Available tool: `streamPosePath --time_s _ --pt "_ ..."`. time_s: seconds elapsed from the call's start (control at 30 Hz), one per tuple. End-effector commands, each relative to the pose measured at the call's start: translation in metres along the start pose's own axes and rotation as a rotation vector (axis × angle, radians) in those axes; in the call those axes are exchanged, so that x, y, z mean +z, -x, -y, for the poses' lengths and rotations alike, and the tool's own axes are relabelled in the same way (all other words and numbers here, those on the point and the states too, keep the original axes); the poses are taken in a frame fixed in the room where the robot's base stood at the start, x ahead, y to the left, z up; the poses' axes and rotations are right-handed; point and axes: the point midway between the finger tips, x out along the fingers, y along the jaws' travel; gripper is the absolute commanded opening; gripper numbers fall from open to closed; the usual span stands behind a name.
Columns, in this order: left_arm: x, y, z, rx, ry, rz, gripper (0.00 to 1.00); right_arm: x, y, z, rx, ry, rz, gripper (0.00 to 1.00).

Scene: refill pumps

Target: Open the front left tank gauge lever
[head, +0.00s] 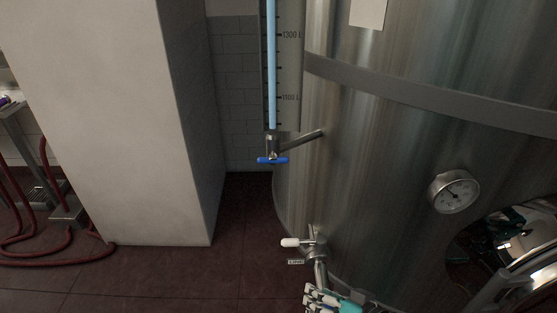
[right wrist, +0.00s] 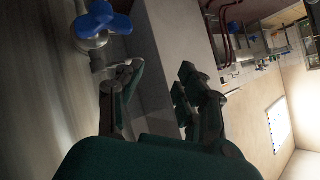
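The tank gauge lever (head: 272,159) is a small blue handle at the foot of the clear gauge tube (head: 271,70), left of the steel tank (head: 390,170). It lies crosswise to the tube in the head view. In the right wrist view the blue lever (right wrist: 103,22) is at the upper left, beyond the fingertips and apart from them. My right gripper (head: 330,299) is at the bottom edge of the head view, below the lever. In the right wrist view the right gripper (right wrist: 158,82) is open and empty between its fingers. My left gripper is not in view.
A lower valve with a white handle (head: 291,242) sticks out of the tank just above my right gripper. A round dial (head: 454,192) is on the tank at right. A pale pillar (head: 115,110) stands left, with red hoses (head: 60,255) on the floor beyond.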

Motion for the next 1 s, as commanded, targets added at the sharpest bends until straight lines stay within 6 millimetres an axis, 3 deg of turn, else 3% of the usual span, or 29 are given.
streamPosePath --time_s 0.2,0.4,0.5,0.67,1.0 --pt "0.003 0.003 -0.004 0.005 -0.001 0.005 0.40 -0.087 0.017 0.048 -0.347 -0.279 -0.147 0.37" --pt "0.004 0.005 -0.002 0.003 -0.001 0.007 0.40 -0.161 0.054 0.054 -0.585 -0.624 -0.221 0.37" --pt "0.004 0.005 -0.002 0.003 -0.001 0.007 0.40 -0.180 0.066 0.050 -0.638 -0.720 -0.243 0.37" --pt "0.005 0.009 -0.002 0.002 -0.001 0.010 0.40 -0.194 0.068 0.050 -0.666 -0.770 -0.258 0.37" --pt "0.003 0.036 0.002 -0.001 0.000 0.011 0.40 -0.223 0.023 0.082 -0.669 -0.769 -0.257 0.37"
